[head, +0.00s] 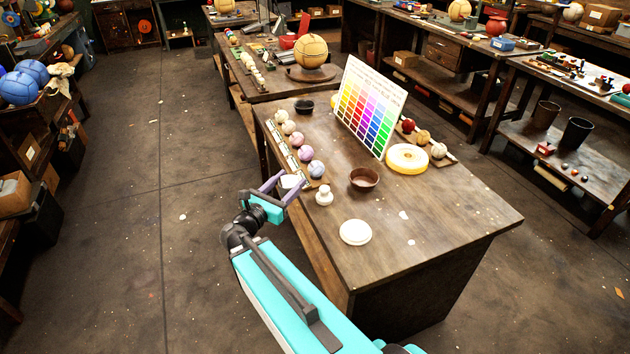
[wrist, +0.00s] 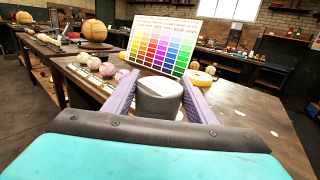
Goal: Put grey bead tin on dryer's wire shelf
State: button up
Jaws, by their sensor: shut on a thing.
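My gripper (head: 280,187) is at the left edge of the near workbench, its purple fingers closed around a small grey tin (head: 292,181). In the wrist view the grey bead tin (wrist: 158,100) sits between both fingers (wrist: 160,102), upright, with a pale lid on top. The fingers hide parts of its sides. I cannot pick out the dryer or its wire shelf for certain in either view.
The workbench (head: 440,220) holds a row of painted balls (head: 296,141), a colour chart (head: 368,105), a yellow ring (head: 407,158), a brown bowl (head: 364,179), a white knobbed piece (head: 324,196) and a white disc (head: 355,232). Its front right is clear. Open floor lies left.

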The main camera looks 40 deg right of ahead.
jog(key=w+a+r+n+t+y, duration=0.1)
jog(key=a+t, duration=0.1)
jog(key=a, duration=1)
jog(key=w+a+n+t+y, duration=0.1)
jog(key=a+n+t, duration=0.1)
jog(key=a, duration=1)
jog(key=shift+w+a+r+y+b, duration=0.25)
jog(key=shift+w+r+y+b, duration=0.05)
jog(key=shift+r+b, duration=0.1)
jog(key=shift+d, duration=0.15)
